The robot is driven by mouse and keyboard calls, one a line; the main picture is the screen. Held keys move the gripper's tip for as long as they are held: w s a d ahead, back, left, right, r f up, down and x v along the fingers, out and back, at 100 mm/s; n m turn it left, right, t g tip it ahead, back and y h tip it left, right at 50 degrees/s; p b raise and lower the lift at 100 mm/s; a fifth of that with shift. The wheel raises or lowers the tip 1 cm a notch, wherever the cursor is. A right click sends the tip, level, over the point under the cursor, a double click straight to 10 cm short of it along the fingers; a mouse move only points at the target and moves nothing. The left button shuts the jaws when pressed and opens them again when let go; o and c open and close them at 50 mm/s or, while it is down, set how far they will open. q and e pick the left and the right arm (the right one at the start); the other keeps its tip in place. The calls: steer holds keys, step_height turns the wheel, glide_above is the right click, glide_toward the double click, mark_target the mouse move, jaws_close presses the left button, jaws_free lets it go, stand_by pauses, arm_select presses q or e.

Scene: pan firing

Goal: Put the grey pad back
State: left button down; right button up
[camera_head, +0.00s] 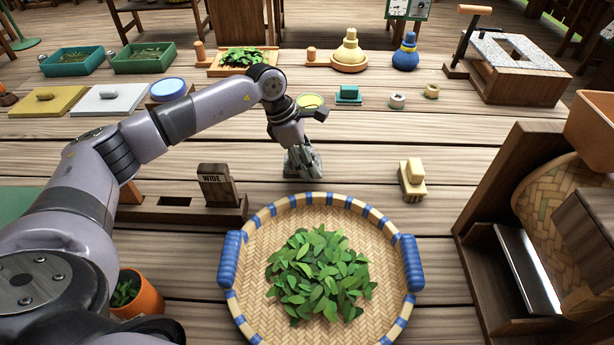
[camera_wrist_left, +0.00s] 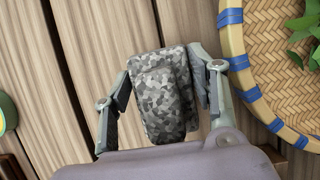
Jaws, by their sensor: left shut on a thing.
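The grey pad (camera_wrist_left: 167,92) has a mottled grey camouflage pattern and sits between the two fingers of my left gripper (camera_wrist_left: 165,95) in the left wrist view. The fingers are shut on its two sides. In the head view my left gripper (camera_head: 303,150) points down behind the woven basket, with the grey pad (camera_head: 303,163) low over or on the wooden table. I cannot tell whether the pad touches the planks. My right gripper is not in view.
The woven basket (camera_head: 255,290) of green leaves has blue handles. A wooden holder marked WIDE (camera_head: 216,188) stands left. Planks between are bare.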

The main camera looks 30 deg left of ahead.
arm_select(q)
step_height(320, 180, down, 3)
steer(key=shift+d+f+b, duration=0.1)
steer(key=shift+b, duration=1)
steer(key=shift+f, duration=0.3)
steer(key=c, duration=0.6)
jaws_free()
steer(key=shift+c, duration=0.2)
steer(key=a+p+v, duration=0.1)
steer(key=p+v, duration=0.7)
steer(key=v, duration=0.9)
steer(key=shift+s+p, duration=0.15)
steer(key=shift+p, duration=0.2)
